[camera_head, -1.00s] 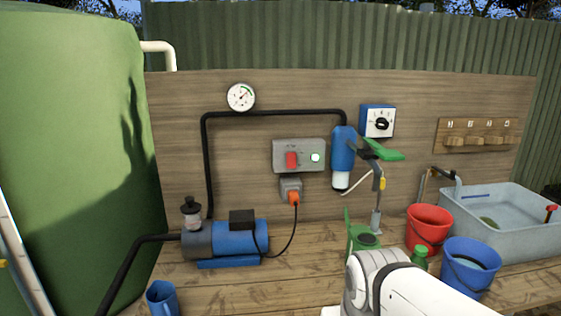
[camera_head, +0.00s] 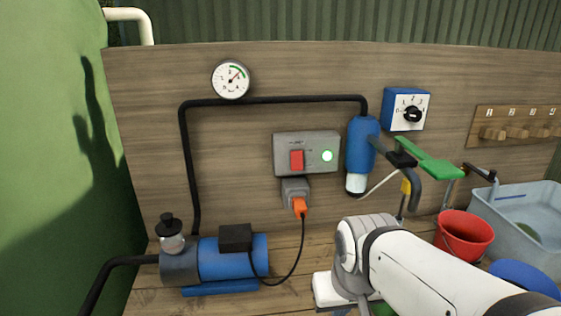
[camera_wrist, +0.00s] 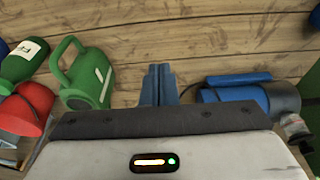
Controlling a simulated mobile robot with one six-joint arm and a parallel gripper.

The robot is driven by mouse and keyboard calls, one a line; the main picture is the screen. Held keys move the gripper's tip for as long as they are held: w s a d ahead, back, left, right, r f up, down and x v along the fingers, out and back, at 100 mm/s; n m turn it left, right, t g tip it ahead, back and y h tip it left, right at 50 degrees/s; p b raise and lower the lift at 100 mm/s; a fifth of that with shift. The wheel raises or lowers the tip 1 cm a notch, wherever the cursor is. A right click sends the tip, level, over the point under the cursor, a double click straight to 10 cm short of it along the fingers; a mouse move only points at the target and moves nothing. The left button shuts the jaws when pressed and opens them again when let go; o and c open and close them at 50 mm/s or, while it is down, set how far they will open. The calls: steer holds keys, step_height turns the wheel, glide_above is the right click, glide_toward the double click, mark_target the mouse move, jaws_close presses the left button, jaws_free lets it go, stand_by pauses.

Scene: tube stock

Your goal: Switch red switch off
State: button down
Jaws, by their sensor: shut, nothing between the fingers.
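The red switch (camera_head: 296,160) sits on a grey control box (camera_head: 333,140) mounted on the wooden back board. A green light (camera_head: 327,156) glows on the box, right of the switch. My gripper shows in the wrist view as two blue-grey fingers (camera_wrist: 159,84) closed together, with nothing between them. They are over the wooden bench, apart from the things around them. The switch is not in the wrist view. In the head view my white arm is low at the right, below the box, and my fingers cannot be made out.
A grey socket (camera_head: 294,190) with an orange plug (camera_head: 300,206) is below the box. The blue pump (camera_head: 232,258) is at lower left. A blue filter (camera_head: 360,146) and green lever (camera_head: 430,158) are right of the box. A green watering can (camera_wrist: 86,80) is beside my fingers.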

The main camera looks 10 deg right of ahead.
steer(key=shift+a, duration=0.1)
steer(key=w+d+r+n+t+y, duration=0.1)
steer(key=w+r+n, duration=0.4)
steer(key=w, duration=0.5)
steer(key=w+d+r+n+y+b, duration=0.1)
steer(key=w+r+n+y, duration=0.1)
steer(key=w+r+n, duration=0.4)
steer(key=w+d+r+n+t+y+b, duration=0.1)
steer(key=w+r+n, duration=0.4)
steer(key=w, duration=1)
steer(key=shift+r+n+t, duration=0.25)
steer(key=shift+n+t, duration=0.05)
steer(key=shift+n, duration=0.3)
steer(key=shift+f, duration=0.1)
